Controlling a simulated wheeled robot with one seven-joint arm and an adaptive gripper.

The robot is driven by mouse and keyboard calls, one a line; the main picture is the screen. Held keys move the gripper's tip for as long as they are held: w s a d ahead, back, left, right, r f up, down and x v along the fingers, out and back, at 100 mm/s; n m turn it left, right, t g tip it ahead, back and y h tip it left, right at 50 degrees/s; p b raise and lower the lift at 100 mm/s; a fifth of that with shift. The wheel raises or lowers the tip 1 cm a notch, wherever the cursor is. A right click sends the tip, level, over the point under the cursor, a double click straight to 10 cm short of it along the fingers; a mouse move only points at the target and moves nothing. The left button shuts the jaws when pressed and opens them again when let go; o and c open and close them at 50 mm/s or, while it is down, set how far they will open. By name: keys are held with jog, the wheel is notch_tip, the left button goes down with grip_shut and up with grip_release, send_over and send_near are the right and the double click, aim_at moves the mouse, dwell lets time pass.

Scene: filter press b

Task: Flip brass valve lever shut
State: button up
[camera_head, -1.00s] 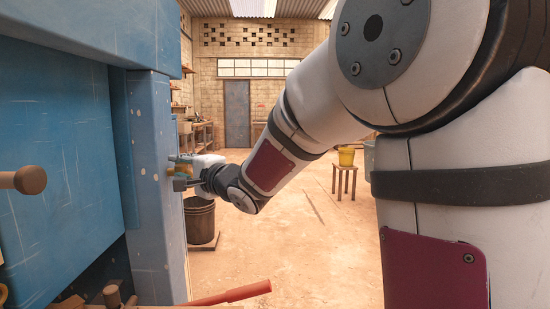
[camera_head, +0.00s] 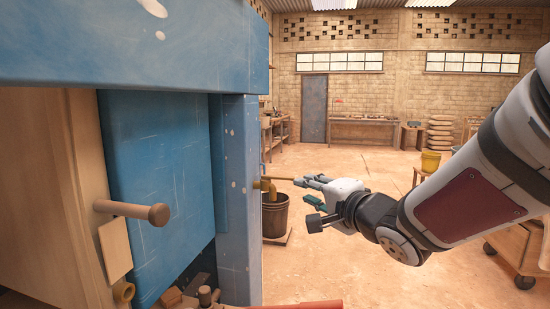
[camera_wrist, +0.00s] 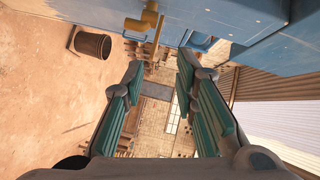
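The brass valve (camera_head: 268,187) sticks out from the edge of the blue press frame in the head view, with a thin brass bar reaching right toward my gripper. My gripper (camera_head: 309,190) is to the right of the valve. In the wrist view my gripper (camera_wrist: 161,68) is open, its teal-padded fingers apart and nothing held between them. Contact with the valve cannot be made out.
The blue press frame (camera_head: 238,190) stands close on the left, with a wooden peg handle (camera_head: 135,211) nearer me. A dark bucket (camera_head: 274,219) stands on the floor below the valve. A red bar (camera_head: 300,304) crosses the bottom. The floor ahead is open.

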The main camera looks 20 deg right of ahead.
jog(key=s+d+r+n+g+h+p, duration=0.1)
jog(key=s+r+n+g+h+p, duration=0.1)
jog(key=s+p, duration=0.4)
jog(key=s+d+r+n+g+h+p, duration=0.1)
jog(key=s+r+n+g+h+p, duration=0.1)
jog(key=s, duration=0.6)
jog(key=shift+s+r+n+g+h+p, duration=0.15)
jog(key=shift+r+n+g+h+p, duration=0.25)
jog(key=shift+r+n+g+p, duration=0.95)
jog(key=shift+d+m+t+p, duration=0.1)
jog(key=shift+m+t+p, duration=0.25)
jog(key=shift+m+p, duration=0.15)
jog(key=shift+r, duration=0.1)
